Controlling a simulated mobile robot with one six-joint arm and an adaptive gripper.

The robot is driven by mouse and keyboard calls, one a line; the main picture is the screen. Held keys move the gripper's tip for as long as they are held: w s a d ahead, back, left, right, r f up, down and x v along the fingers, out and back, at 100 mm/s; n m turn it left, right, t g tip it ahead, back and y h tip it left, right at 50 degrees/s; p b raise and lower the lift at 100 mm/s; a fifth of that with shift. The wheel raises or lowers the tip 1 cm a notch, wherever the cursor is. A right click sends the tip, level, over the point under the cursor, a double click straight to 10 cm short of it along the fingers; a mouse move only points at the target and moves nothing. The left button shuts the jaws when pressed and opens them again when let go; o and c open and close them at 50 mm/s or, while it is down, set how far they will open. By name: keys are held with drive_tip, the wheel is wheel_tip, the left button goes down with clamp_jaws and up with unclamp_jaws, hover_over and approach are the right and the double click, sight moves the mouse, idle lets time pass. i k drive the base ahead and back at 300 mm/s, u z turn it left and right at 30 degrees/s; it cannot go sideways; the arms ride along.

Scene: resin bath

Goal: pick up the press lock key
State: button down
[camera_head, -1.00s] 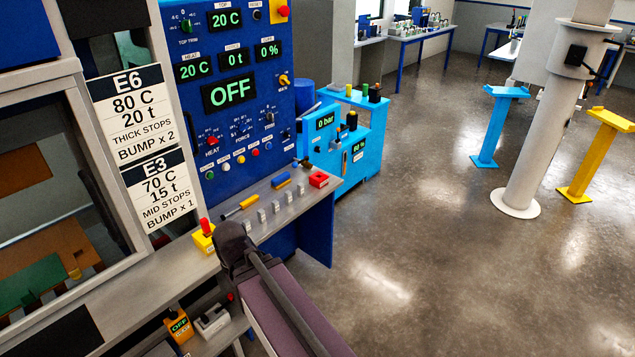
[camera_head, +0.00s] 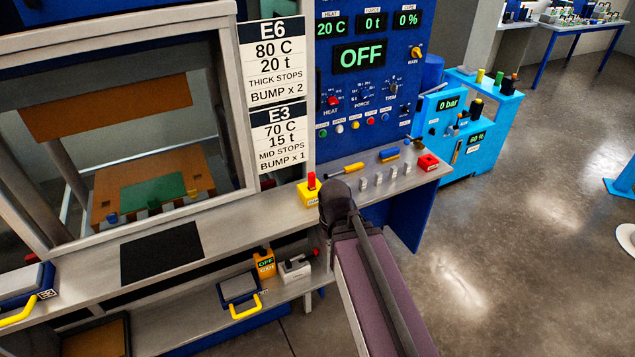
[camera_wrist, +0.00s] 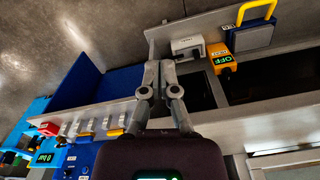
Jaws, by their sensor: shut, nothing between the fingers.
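I cannot make out the press lock key for certain in either view. A yellow box with a red top (camera_head: 309,192) stands on the grey ledge beside the press, and a red block (camera_head: 428,162) sits at the ledge's right end. No key shape is clear on either. My gripper (camera_wrist: 156,68) shows in the wrist view with its fingers together and nothing between them. It is above the ledge and shelf area, apart from the things around it. In the head view my dark arm crosses the lower middle and the fingers are not visible.
The blue control panel (camera_head: 365,100) rises behind the ledge, with the framed press opening to its left. On the lower shelf are an orange box reading OFF (camera_head: 265,263), a white block (camera_head: 295,268) and a yellow-handled blue plate (camera_head: 240,290). Open floor lies right.

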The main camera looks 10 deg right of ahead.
sight(312, 177)
drive_tip(key=z, duration=0.95)
drive_tip(key=k, duration=0.85)
drive_tip(key=u, duration=0.35)
drive_tip(key=i, duration=0.5)
drive_tip(key=z, duration=0.05)
